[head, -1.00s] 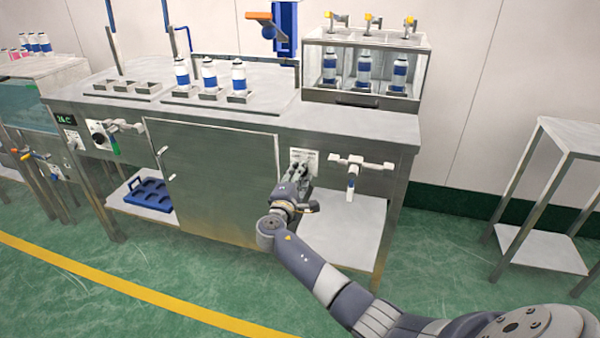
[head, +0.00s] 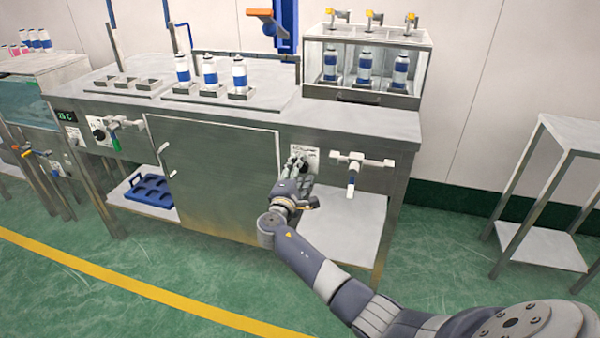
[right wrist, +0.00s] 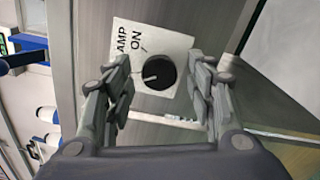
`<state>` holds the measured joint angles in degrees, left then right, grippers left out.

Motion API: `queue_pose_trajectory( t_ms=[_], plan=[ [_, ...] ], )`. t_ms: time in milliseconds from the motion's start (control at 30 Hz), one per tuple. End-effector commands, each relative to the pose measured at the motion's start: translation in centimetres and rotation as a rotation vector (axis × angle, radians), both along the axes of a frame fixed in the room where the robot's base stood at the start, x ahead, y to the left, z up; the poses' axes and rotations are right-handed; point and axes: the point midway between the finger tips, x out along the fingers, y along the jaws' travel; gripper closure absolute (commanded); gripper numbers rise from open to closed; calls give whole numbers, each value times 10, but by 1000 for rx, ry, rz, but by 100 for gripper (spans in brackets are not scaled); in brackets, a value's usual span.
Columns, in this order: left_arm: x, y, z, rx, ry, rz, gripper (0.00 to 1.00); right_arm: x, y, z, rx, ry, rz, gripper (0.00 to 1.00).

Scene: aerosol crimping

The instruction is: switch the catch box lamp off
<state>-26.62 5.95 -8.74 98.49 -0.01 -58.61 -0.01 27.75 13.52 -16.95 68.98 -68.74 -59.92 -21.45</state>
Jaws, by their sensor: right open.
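A black round knob (right wrist: 160,72) with a white pointer line sits on a white label plate (right wrist: 181,47) in the right wrist view. The visible lettering reads "AMP" and "ON", and its left part is cut off. The plate (head: 311,154) also shows in the head view, right of the bench's big metal door. My right gripper (right wrist: 161,68) is open, with one finger on each side of the knob. I cannot tell whether the fingers touch it. In the head view my right gripper (head: 299,168) partly covers the plate. My left gripper is out of view.
The metal door (head: 222,180) is to the left. A blue tray (head: 150,190) lies on the lower shelf. Bottles stand on the bench top. The floor in front is clear.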

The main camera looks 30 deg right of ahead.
Motion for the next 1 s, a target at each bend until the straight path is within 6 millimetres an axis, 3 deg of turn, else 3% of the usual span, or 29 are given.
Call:
queue_pose_trajectory(
  t_ms=[267, 700, 1000],
  plan=[
    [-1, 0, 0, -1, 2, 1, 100, -13, 15, -1, 1, 0, 2, 49],
    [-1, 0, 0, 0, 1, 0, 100, -68, 80, -1, 3, 1, 2, 49],
    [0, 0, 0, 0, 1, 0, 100, -78, 92, 0, 0, 0, 1, 49]
  ],
)
